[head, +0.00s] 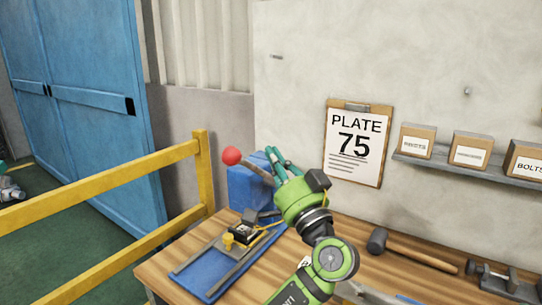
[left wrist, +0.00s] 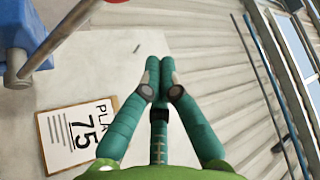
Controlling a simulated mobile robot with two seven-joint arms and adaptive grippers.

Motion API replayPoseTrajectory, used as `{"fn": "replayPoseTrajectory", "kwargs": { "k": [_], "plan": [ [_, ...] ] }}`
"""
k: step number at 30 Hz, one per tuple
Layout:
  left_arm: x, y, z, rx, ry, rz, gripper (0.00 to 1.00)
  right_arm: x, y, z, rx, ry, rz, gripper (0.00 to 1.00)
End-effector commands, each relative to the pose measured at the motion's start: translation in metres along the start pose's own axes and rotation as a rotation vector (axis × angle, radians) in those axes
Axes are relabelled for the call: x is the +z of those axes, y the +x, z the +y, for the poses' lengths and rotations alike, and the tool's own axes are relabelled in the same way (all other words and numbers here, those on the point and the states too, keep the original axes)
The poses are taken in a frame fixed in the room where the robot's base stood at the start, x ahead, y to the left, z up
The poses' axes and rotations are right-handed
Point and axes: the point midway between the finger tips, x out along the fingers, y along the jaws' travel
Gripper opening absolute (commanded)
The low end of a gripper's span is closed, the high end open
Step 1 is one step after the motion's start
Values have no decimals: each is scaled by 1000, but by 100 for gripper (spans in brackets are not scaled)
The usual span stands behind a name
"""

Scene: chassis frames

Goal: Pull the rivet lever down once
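The rivet lever (head: 257,172) is a grey rod with a red ball knob (head: 231,156) at its end. It slants up to the left from the blue riveter body (head: 247,188) at the back left of the bench. My left gripper (head: 275,160) has teal fingers and appears just right of the lever, overlapping part of it and the body. In the left wrist view its fingertips (left wrist: 160,65) meet with nothing between them. There the lever (left wrist: 70,30) and blue body (left wrist: 30,38) are at upper left, apart from the fingers; the knob is cut off at the top. My right gripper is out of view.
A yellow railing (head: 110,185) runs left of the wooden bench (head: 345,228). A blue mat (head: 215,270) with a small fixture lies in front of the riveter. A mallet (head: 400,250) lies at right. A "PLATE 75" clipboard (head: 357,150) and a box shelf (head: 460,172) are on the wall.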

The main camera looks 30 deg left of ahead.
Motion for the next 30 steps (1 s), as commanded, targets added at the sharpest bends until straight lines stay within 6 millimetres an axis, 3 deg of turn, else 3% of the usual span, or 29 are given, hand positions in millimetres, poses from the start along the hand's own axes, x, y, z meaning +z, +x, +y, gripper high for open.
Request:
{"fn": "replayPoseTrajectory", "kwargs": {
  "k": [1, 10, 18, 30],
  "plan": [
    [-3, 15, -5, -5, 5, 0, 0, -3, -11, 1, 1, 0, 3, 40],
    [-3, 79, -5, -4, 4, 1, 0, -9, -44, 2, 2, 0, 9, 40],
    [31, 63, -2, 0, 3, 1, 0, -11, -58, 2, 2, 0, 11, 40],
    [38, 60, -1, -1, -1, 1, 0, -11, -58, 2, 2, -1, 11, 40]
  ]
}}
